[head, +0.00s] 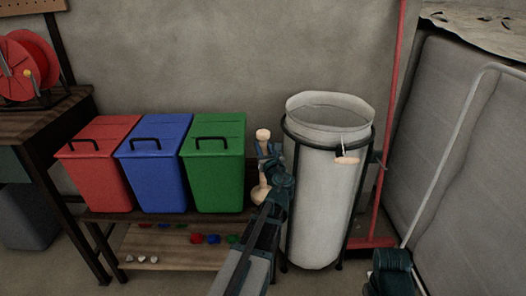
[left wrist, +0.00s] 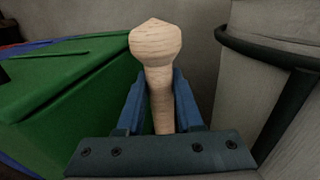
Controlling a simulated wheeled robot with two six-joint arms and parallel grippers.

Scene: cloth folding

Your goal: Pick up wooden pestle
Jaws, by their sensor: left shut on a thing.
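The pale wooden pestle stands roughly upright in my left gripper (head: 268,158). Its rounded head (head: 263,134) sticks out above the jaws, and a wider pale part shows below them at the arm. In the left wrist view the pestle (left wrist: 155,50) rises between the two blue fingers (left wrist: 160,100), which close on its shaft from both sides. Its lower end is hidden there behind the gripper body. A dark part of my right arm shows at the lower right of the head view; its jaws cannot be made out.
Lidded red (head: 98,175), blue (head: 155,170) and green (head: 215,165) bins stand on a wooden shelf (head: 150,247) left of the gripper. A tall grey lined bin (head: 318,210) in a black frame stands close on the right. A red broom (head: 388,120) leans behind it.

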